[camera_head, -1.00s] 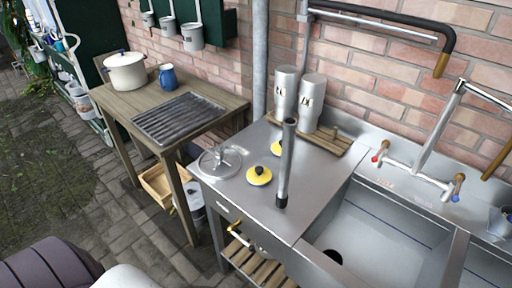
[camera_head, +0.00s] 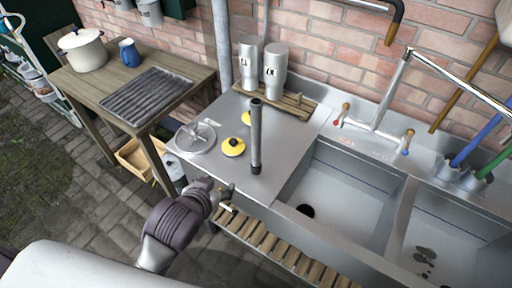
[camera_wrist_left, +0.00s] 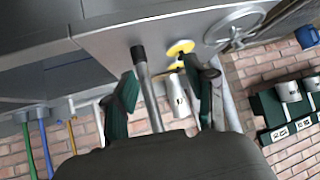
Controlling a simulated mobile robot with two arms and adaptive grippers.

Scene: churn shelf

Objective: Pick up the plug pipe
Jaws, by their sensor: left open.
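The plug pipe (camera_head: 256,137) is a grey metal tube with a dark lower end, standing upright on the steel counter (camera_head: 285,150) left of the sink. My left gripper (camera_head: 226,193) is at the counter's front edge, in front of and below the pipe, apart from it. In the left wrist view the open fingers (camera_wrist_left: 166,95) are spread, and the pipe (camera_wrist_left: 151,98) shows in the gap between them, farther off. Nothing is held. My right gripper is not in view.
Two yellow plugs (camera_head: 233,147) and a round steel strainer (camera_head: 195,138) lie left of the pipe. Two metal canisters (camera_head: 274,68) stand behind on a wooden rack. The sink basin (camera_head: 345,190) opens to the right. A slatted shelf (camera_head: 270,245) is below.

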